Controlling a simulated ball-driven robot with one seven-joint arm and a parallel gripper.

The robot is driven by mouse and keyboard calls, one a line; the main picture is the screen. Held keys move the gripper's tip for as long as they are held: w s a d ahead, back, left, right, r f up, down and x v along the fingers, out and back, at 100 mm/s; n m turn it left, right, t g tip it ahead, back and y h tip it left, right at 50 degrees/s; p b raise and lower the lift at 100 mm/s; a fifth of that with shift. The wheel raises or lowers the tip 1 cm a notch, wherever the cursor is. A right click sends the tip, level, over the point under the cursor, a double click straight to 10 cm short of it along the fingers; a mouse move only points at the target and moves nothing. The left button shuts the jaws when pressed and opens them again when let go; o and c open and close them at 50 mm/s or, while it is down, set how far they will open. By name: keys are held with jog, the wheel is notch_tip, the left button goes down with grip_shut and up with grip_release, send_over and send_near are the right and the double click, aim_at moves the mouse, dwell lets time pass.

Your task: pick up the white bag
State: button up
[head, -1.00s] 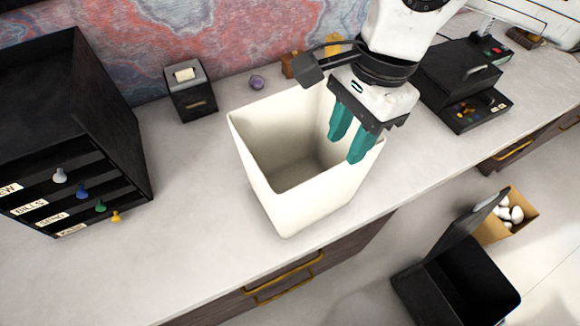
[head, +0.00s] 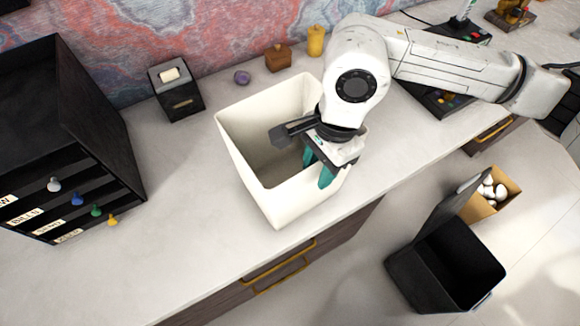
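The white bag (head: 285,205) is an open-topped, squarish, stiff-looking container standing upright on the counter. My gripper (head: 318,168) points down at its right front rim, with its two teal fingers apart. One finger appears inside the opening and the other at or over the front right wall. The fingers do not look closed on the wall, and I cannot tell whether they touch it. My wrist hides part of the bag's right side and rim.
A black drawer unit (head: 100,110) stands at the left. Behind the bag are a small black box (head: 177,92), a purple object (head: 242,77), a brown block (head: 278,57) and a yellow item (head: 316,40). A black bin (head: 445,270) and a box of white objects (head: 492,190) are below right.

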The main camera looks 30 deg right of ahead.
grip_shut()
dwell(0.6)
